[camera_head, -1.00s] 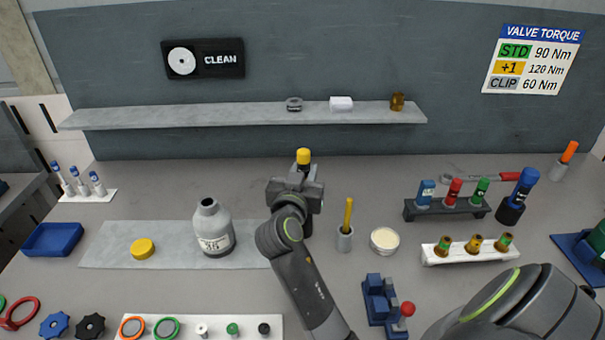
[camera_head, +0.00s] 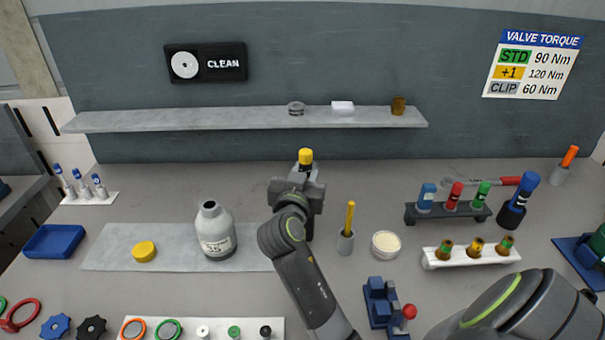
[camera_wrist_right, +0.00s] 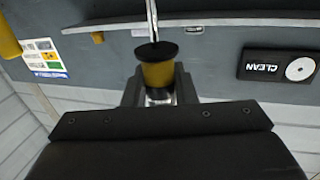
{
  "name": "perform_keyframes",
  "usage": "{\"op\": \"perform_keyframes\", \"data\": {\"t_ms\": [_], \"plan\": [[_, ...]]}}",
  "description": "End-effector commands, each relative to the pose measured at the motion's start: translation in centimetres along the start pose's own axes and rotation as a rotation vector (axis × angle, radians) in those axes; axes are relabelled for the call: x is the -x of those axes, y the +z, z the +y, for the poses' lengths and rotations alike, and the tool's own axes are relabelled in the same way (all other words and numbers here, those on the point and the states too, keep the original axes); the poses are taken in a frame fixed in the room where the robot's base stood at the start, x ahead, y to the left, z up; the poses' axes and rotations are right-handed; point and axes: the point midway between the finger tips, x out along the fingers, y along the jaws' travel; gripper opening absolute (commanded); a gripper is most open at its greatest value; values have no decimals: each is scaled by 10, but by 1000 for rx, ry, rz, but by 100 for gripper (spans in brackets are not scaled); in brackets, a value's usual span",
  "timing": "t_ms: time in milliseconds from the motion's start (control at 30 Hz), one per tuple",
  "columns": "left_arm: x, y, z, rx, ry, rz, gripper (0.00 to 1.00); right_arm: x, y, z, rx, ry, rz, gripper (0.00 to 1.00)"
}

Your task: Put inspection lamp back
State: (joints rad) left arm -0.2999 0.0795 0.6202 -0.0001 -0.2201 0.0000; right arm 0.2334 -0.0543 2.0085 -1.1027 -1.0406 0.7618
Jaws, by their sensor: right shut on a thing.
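My right gripper (camera_head: 305,180) stands over the back middle of the table, below the shelf. It is shut on a small yellow-and-black thing (camera_head: 306,156), which I take to be the inspection lamp. Its yellow top sticks up above the jaws in the head view. In the right wrist view, my gripper (camera_wrist_right: 158,90) has its fingers on both sides of the lamp's yellow body (camera_wrist_right: 158,75). A black disc and a thin metal rod show beyond the yellow body. The fingers partly hide the lamp. My left gripper is not in view.
A grey shelf (camera_head: 230,118) with small items runs along the back wall. A grey bottle (camera_head: 215,232) and yellow cap (camera_head: 144,251) are on a mat to the left. A cup with a yellow stick (camera_head: 346,241), a dish (camera_head: 385,245) and vial racks (camera_head: 447,213) stand to the right.

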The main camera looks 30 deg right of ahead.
Motion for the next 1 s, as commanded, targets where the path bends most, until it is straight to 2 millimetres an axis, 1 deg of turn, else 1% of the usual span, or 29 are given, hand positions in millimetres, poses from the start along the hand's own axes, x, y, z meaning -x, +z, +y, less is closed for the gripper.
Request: {"op": "perform_keyframes", "data": {"t_ms": [33, 167, 567, 1000], "plan": [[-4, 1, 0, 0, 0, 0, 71, -3, 0, 2, 4, 2, 11, 0], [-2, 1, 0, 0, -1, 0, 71, -5, 0, 4, 6, 1, 5, 0], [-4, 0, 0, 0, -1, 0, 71, -5, 3, 5, 8, 2, 3, 0], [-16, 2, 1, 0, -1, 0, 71, -4, 21, 6, 12, 4, -6, 0]]}}
